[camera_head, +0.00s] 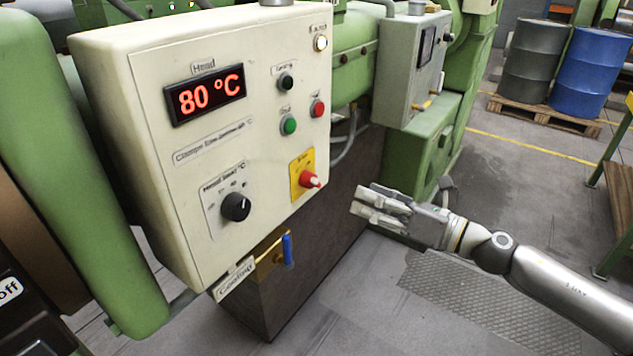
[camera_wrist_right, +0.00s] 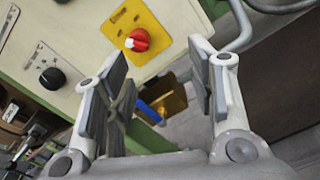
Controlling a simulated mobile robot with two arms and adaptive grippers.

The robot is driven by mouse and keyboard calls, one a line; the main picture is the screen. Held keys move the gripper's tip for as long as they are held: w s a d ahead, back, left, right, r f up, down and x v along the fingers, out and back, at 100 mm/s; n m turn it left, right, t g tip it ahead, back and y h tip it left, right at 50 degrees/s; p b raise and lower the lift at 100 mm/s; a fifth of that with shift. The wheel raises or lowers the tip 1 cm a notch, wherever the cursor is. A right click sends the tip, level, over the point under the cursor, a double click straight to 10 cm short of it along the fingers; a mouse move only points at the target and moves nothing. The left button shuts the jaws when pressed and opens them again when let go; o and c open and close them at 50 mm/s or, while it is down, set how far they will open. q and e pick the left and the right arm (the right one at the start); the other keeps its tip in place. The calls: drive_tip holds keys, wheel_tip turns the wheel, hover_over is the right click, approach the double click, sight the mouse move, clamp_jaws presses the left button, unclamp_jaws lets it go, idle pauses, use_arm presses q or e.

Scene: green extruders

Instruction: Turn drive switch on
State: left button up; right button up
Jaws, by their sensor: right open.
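The drive switch is a red rotary knob (camera_head: 310,180) with a white mark, on a yellow plate (camera_head: 297,186) at the lower right of the cream control box (camera_head: 215,130). In the right wrist view the red knob (camera_wrist_right: 137,40) shows beyond and above the open fingers, with its white mark toward the left. My right gripper (camera_head: 365,205) is open and empty, to the right of the knob and a little lower, apart from it. It also shows in the wrist view (camera_wrist_right: 165,95). My left gripper is not in view.
A black temperature knob (camera_head: 236,206), green button (camera_head: 289,125) and red button (camera_head: 318,108) share the panel. A blue-handled valve (camera_head: 288,250) sits below the box. A grey box (camera_head: 412,65) stands behind. Open floor (camera_head: 370,300) lies below my right arm.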

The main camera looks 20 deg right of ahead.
sight(319, 183)
use_arm(q)
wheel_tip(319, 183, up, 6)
drive_tip(key=p, duration=0.6)
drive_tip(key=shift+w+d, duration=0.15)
use_arm(e)
drive_tip(key=shift+n+g+y, duration=0.4)
drive_tip(key=shift+n+y, duration=0.1)
drive_tip(key=shift+n, duration=0.4)
drive_tip(key=shift+s+a+r+x, duration=0.25)
drive_tip(key=shift+a+x, duration=0.05)
drive_tip(key=shift+x, duration=1.55)
drive_tip(key=shift+s+a+r+x, duration=0.25)
drive_tip(key=shift+r+x, duration=0.05)
drive_tip(key=shift+x, duration=1.55)
drive_tip(key=shift+s+a+r+x, duration=0.2)
drive_tip(key=shift+a+r+x, duration=0.1)
drive_tip(key=shift+x, duration=1.5)
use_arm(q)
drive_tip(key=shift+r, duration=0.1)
use_arm(e)
drive_tip(key=c, duration=1)
